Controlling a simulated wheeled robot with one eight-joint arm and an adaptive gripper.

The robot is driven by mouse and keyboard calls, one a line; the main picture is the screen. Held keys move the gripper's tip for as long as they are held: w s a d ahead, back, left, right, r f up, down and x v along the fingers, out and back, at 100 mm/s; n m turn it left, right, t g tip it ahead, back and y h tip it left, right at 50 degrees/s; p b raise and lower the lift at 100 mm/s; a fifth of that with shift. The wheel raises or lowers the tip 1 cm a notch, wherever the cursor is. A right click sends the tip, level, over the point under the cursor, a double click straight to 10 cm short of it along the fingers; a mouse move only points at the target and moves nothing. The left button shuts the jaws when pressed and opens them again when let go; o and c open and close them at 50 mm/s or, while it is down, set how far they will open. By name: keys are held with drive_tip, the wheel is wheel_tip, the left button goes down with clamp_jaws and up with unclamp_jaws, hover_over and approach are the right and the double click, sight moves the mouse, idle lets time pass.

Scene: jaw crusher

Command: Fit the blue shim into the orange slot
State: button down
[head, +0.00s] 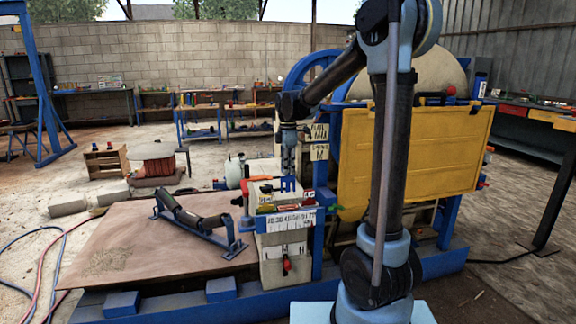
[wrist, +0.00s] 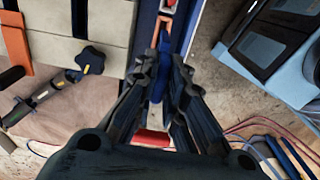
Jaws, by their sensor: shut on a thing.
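My gripper (head: 288,168) points down above the light block beside the crusher. It is shut on the blue shim (head: 287,183), whose forked end hangs below the fingers in the head view. In the wrist view the blue shim (wrist: 158,85) shows between the two dark fingers of my gripper (wrist: 162,65). An orange-red part with pale insides (wrist: 168,8) lies ahead of the shim at the top of the wrist view; I cannot tell for sure that it is the orange slot. In the head view the slot cannot be made out.
The light block (head: 273,268) carries a white marked scale (head: 290,221) and a red-knobbed fitting. A yellow guard panel (head: 410,150) stands to the right. A roller frame (head: 200,222) lies on the brown sheet (head: 95,250) to the left. A black knob (wrist: 90,60) is left of the fingers.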

sight(288, 179)
drive_tip(key=shift+f, duration=1.25)
drive_tip(key=shift+f, duration=0.15)
drive_tip(key=shift+f, duration=0.35)
drive_tip(key=shift+f, duration=0.35)
drive_tip(key=shift+f, duration=0.35)
drive_tip(key=shift+f, duration=0.35)
drive_tip(key=shift+f, duration=0.3)
drive_tip(key=shift+f, duration=2.8)
